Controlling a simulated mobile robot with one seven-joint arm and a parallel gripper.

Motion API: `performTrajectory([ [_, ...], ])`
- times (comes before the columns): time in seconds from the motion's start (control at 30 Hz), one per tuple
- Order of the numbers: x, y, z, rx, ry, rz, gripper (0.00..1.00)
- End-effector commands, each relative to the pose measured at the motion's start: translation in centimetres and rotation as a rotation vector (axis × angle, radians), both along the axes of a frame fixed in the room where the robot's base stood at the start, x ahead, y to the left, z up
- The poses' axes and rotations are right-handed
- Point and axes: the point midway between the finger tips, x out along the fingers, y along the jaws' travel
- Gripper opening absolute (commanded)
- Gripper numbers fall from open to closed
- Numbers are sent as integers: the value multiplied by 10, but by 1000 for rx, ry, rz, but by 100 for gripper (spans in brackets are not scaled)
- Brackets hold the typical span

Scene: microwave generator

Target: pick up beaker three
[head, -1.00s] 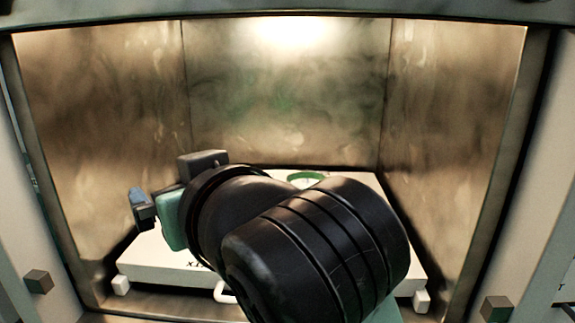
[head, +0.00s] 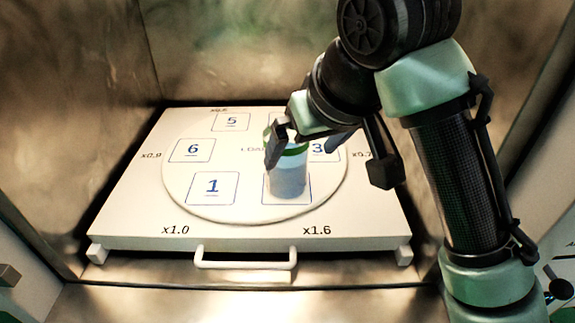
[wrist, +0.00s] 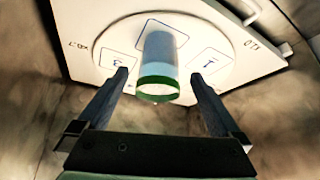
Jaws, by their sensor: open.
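One beaker (head: 287,180) with a pale grey-blue body and green rim stands upright on the white turntable (head: 240,208). It stands on the square between those marked 1 and 3; that square's number is hidden. I see no number on the beaker. My gripper (head: 303,147) is open, with its fingers either side of the beaker near rim height in the head view. In the wrist view the beaker (wrist: 160,58) also lies between the spread fingertips of my gripper (wrist: 158,76), with gaps on both sides. I see no contact.
The turntable sits on a white tray (head: 130,215) with a front handle (head: 245,264), inside a metal-walled chamber (head: 60,100). Squares marked 1 (head: 212,187), 5 (head: 231,121) and 6 (head: 191,150) are empty. Walls stand close at both sides.

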Motion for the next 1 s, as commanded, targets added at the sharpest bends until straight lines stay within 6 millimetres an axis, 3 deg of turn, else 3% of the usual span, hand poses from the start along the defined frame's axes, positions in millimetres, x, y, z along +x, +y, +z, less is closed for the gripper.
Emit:
performTrajectory([
  [0.27,18,8,0,0,-1,1,100],
  [0.47,43,18,0,-2,-1,1,100],
  [0.6,53,22,-19,1,2,1,100],
  [0.93,57,24,-25,1,-2,1,100],
  [1.0,57,24,-25,1,-2,1,91],
])
